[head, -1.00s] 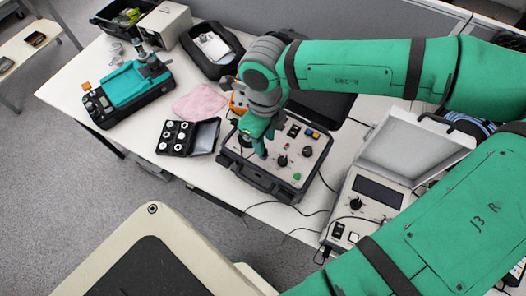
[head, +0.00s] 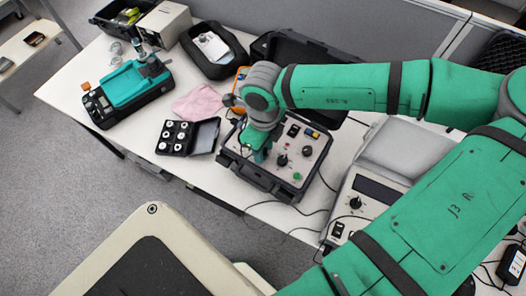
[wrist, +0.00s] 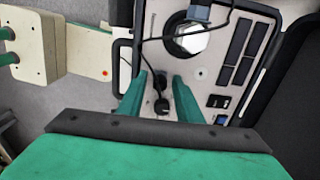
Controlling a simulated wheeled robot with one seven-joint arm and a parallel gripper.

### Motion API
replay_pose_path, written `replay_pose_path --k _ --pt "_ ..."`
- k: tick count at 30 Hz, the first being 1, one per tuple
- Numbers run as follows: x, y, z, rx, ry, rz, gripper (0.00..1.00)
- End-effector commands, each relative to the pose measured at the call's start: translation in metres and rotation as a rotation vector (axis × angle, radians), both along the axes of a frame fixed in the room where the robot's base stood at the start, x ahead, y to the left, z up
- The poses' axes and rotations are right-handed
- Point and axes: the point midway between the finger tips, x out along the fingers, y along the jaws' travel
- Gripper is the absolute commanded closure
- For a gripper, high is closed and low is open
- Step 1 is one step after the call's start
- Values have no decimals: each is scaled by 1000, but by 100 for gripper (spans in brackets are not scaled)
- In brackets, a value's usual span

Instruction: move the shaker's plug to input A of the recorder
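My gripper (wrist: 160,80) points down over the light panel of an open black case (head: 270,180). In the wrist view its two green fingers stand apart, either side of a small black plug-like part (wrist: 160,82) on the panel (wrist: 202,78). A thin gap seems to show beside it. Another black round part (wrist: 162,107) sits just below. A black cable (wrist: 150,42) runs down to this spot. A round pale disc with a dark ring (wrist: 190,38), perhaps the shaker, is above. The likely recorder is the grey instrument (head: 372,195) at right; input A cannot be read.
Left of the case are a black box of small white parts (head: 187,137), a pink cloth (head: 197,103) and a teal-topped device (head: 130,88). Loose cables (head: 300,212) lie between the case and the grey instrument. The case's raised lid (head: 300,52) stands behind the gripper.

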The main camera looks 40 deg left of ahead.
Motion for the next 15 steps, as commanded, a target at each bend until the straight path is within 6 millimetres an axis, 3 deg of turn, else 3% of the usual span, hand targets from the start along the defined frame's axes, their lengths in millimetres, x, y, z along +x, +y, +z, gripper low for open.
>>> replay_pose_path --k 4,8,15 --pt "0 0 0 0 0 -1 70" --pt "0 0 0 0 0 -1 100" --pt "1 0 0 0 0 52 100"
